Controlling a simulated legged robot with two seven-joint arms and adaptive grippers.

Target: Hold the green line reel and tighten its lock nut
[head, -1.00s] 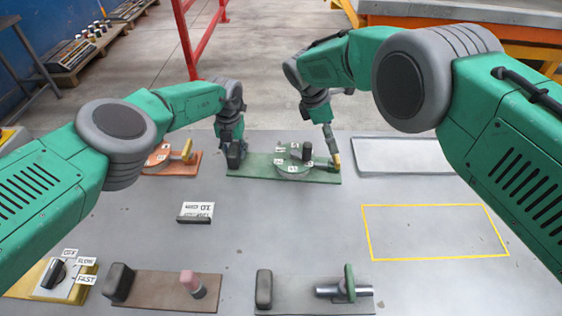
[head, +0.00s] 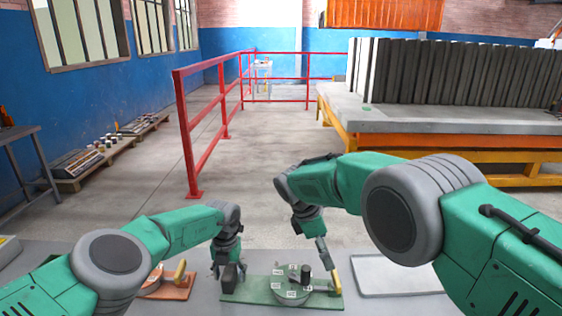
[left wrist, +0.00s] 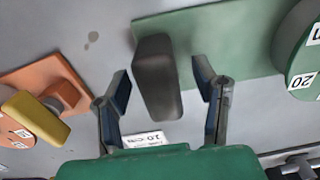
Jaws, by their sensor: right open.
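The green line reel (head: 291,284) sits on a green board (head: 262,294), with white number labels and a dark upright knob (head: 306,276) on it. A yellow lever (head: 334,280), perhaps the lock nut's, stands at the reel's right. A dark grip block (left wrist: 157,80) rises from the board's left end. My left gripper (left wrist: 165,88) is open, with one finger on each side of the block; a gap shows at the right finger. It also shows in the head view (head: 228,266). My right gripper (head: 327,262) is open at the yellow lever; contact is unclear.
An orange board (head: 172,289) with a yellow lever (head: 180,268) lies left of the green one. A pale flat tray (head: 400,277) lies to the right. Red railings (head: 188,140) and an orange-framed bench (head: 440,145) stand behind.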

